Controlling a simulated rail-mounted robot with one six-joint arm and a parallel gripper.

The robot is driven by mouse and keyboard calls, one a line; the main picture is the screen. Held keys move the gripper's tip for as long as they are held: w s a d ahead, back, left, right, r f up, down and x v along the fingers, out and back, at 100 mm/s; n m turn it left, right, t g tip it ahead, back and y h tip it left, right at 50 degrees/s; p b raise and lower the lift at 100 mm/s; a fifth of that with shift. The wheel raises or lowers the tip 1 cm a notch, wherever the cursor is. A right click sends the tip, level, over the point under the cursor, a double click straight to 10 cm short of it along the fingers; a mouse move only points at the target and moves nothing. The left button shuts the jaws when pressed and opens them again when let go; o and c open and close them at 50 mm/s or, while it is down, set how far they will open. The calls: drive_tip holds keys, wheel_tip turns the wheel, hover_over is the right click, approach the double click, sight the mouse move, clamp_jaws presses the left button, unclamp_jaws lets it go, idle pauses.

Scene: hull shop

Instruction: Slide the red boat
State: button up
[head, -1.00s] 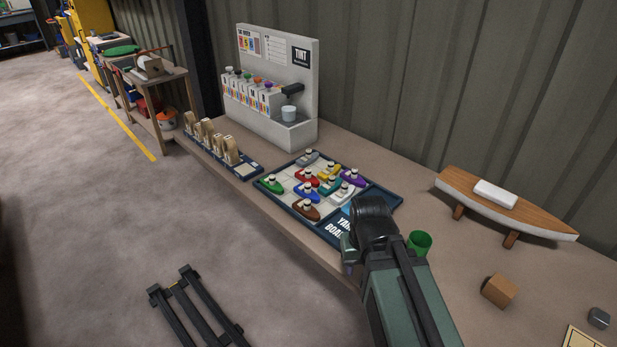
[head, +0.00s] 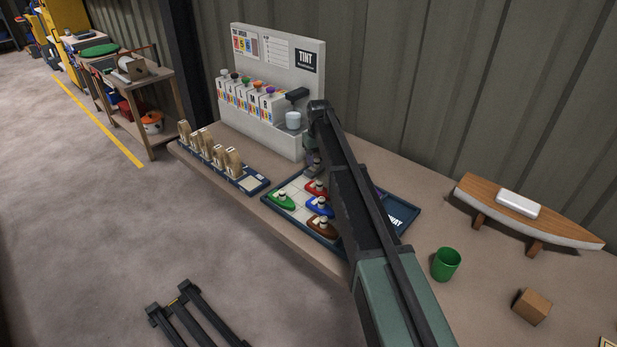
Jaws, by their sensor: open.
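My gripper (head: 313,167) is over the far end of the board, just above and behind the red boat in the picture. It is open; whether it touches any boat cannot be told. My arm hides the board's right part and most other boats.
The tint machine (head: 264,130) stands behind the board, close to my gripper. A row of wooden pieces in a rack (head: 250,184) is to the left. A green cup (head: 446,264), a wooden block (head: 532,306) and a model hull (head: 530,208) are to the right.

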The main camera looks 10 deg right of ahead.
sight(320, 181)
drive_tip(key=shift+s+d, duration=0.15)
drive_tip(key=shift+s, duration=0.3)
drive_tip(key=shift+s+d+f+b, duration=0.1)
drive_tip(key=shift+s+d+b, duration=0.05)
drive_tip(key=shift+s+b, duration=0.15)
wheel_tip(320, 181, down, 11)
drive_tip(key=b, duration=1)
drive_tip(key=shift+w+r, duration=0.1)
drive_tip(key=shift+r, duration=0.25)
clamp_jaws()
